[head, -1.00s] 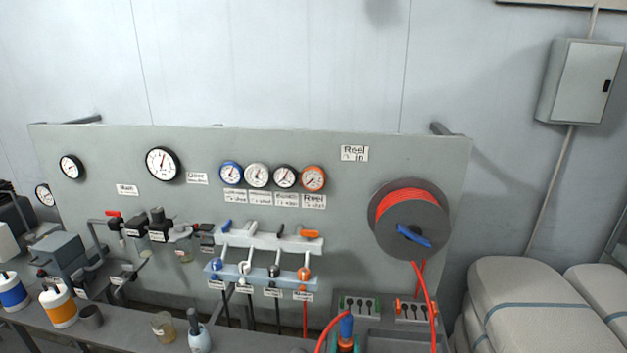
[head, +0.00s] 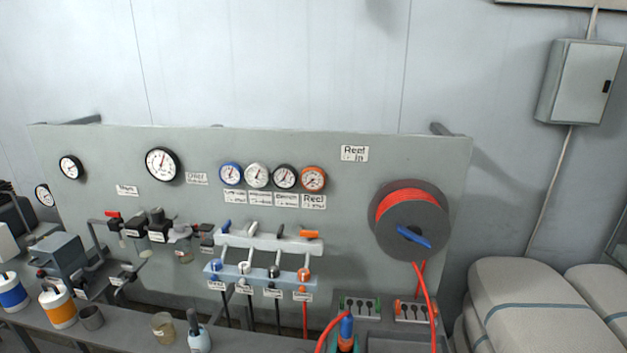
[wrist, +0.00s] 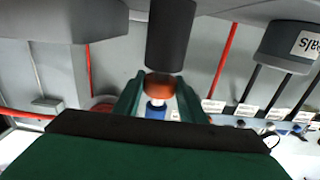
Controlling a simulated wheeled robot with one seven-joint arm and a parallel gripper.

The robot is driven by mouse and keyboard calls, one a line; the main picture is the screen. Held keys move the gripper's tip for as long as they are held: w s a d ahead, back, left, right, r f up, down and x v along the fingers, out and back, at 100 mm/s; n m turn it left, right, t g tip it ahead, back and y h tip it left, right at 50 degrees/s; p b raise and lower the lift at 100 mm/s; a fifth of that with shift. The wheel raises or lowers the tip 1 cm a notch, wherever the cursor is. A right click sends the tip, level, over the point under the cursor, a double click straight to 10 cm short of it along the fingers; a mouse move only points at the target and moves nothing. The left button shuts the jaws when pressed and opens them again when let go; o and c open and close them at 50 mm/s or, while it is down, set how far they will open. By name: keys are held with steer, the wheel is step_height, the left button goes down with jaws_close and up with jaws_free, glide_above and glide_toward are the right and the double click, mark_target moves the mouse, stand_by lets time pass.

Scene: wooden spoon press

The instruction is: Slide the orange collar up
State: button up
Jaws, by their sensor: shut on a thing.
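The orange collar (wrist: 160,86) shows in the wrist view as a ring at the end of a dark cylinder (wrist: 171,35). A blue part with a pale neck (wrist: 156,110) is on the collar's other side. My gripper (wrist: 160,90) has its green fingers on both sides of the collar and is shut on it. In the head view a blue upright part (head: 347,327) stands at the bottom edge, with a little orange and green below it. The collar itself is hardly visible there.
A red hose (head: 425,300) hangs from the reel (head: 410,222) close to the right. Slotted holders (head: 361,307) sit on the bench behind. A valve manifold (head: 260,272) with hanging hoses is to the left. A jar (head: 163,327) stands farther left.

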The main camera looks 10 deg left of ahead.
steer(key=shift+r, duration=0.45)
stand_by(0.3)
steer(key=shift+d+r, duration=0.1)
steer(key=o, duration=1.9)
steer(key=shift+s+a, duration=0.1)
steer(key=shift+a, duration=0.1)
steer(key=shift+d, duration=0.1)
